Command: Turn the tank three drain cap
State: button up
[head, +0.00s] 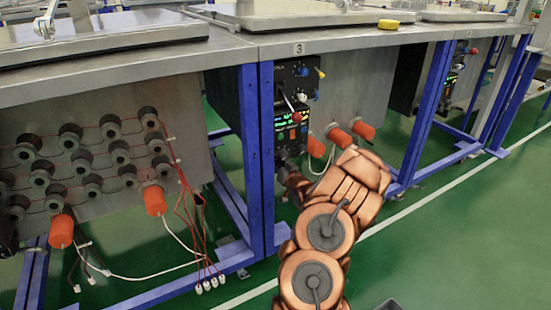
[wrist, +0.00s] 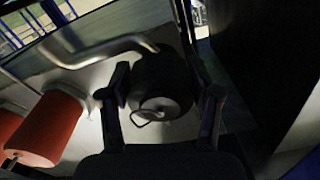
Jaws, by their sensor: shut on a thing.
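The tank three drain cap (wrist: 160,88) is a dark, rounded cap with a thin metal wire loop on its face, at the middle of the wrist view. My gripper (wrist: 162,104) has one dark finger on each side of it and is shut on it. In the head view, the label 3 (head: 299,49) is on the table edge above this tank. There my copper-coloured arm reaches under the table, and my gripper (head: 291,174) is small and dark below the control box. The cap cannot be made out in the head view.
Orange cylinders (head: 338,136) stick out right of the control box (head: 291,128); one orange cylinder (wrist: 45,128) is close left of my gripper in the wrist view. A bent metal pipe (wrist: 100,48) runs beside the cap. A blue table leg (head: 258,160) stands left of my arm.

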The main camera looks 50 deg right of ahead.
dwell(0.3)
jog(key=o, duration=1.1)
jog(key=shift+o, duration=0.2)
jog(key=shift+s, duration=0.15)
jog(key=shift+s+a, duration=0.15)
jog(key=shift+s, duration=0.5)
jog(key=v, duration=1)
jog(key=shift+s, duration=0.2)
jog(key=shift+a, duration=0.1)
